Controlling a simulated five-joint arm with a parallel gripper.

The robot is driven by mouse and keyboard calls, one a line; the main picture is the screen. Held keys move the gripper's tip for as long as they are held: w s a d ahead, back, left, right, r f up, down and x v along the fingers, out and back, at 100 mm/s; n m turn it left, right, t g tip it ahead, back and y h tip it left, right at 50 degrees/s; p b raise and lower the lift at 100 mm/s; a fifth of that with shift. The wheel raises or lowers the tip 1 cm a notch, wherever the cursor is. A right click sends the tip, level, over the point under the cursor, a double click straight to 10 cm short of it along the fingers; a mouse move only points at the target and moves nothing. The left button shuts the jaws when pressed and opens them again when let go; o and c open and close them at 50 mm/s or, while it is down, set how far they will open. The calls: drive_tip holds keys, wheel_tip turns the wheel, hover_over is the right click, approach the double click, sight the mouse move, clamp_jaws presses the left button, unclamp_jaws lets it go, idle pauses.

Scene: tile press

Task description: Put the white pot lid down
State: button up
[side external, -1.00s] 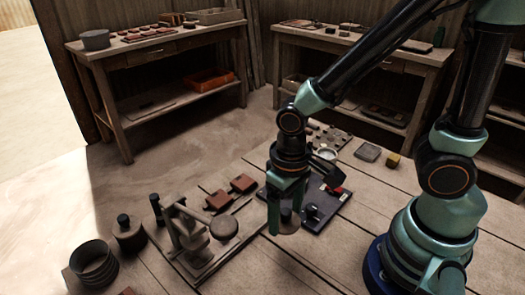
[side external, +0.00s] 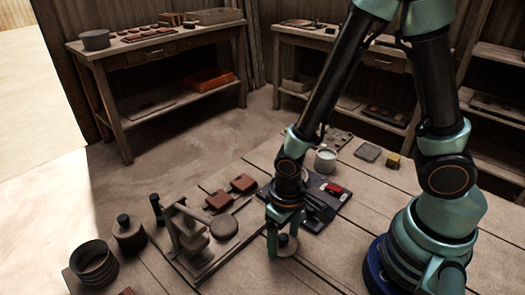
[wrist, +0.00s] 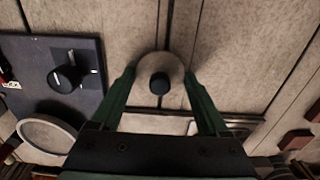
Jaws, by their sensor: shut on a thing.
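The pot lid (side external: 287,249) is a pale round disc with a dark knob. My gripper (side external: 284,246) is shut on it, with one finger on each side of the disc. In the wrist view the lid (wrist: 160,66) lies between the ends of the fingers (wrist: 160,88), knob towards the camera. It looks level and very low over the bench boards; I cannot tell whether it touches them. A white pot (side external: 326,161) stands behind the dark panel, apart from the lid.
The boards in front of the lid are clear.

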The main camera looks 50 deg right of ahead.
sight(284, 236)
drive_tip(key=shift+f, duration=0.1)
drive_tip(key=o, duration=1.2)
wheel_tip(284, 236, up, 12)
drive_tip(key=w+d+r+t, duration=0.1)
drive_tip(key=d+r+t, duration=0.1)
drive_tip(key=d+r, duration=0.1)
drive_tip(key=w+d+r+t, duration=0.1)
drive_tip(key=w+d+r, duration=0.1)
drive_tip(key=d+r, duration=0.2)
drive_tip(key=w+d+r+t, duration=0.1)
drive_tip(key=d+r+t, duration=0.1)
drive_tip(key=r, duration=0.3)
drive_tip(key=shift+w+d+r+t, duration=0.15)
drive_tip(key=shift+d+r, duration=0.05)
drive_tip(key=shift+d, duration=0.2)
drive_tip(key=shift+w+d+r+t, duration=0.1)
drive_tip(key=shift+d+r+t, duration=0.1)
drive_tip(key=shift+d, duration=0.15)
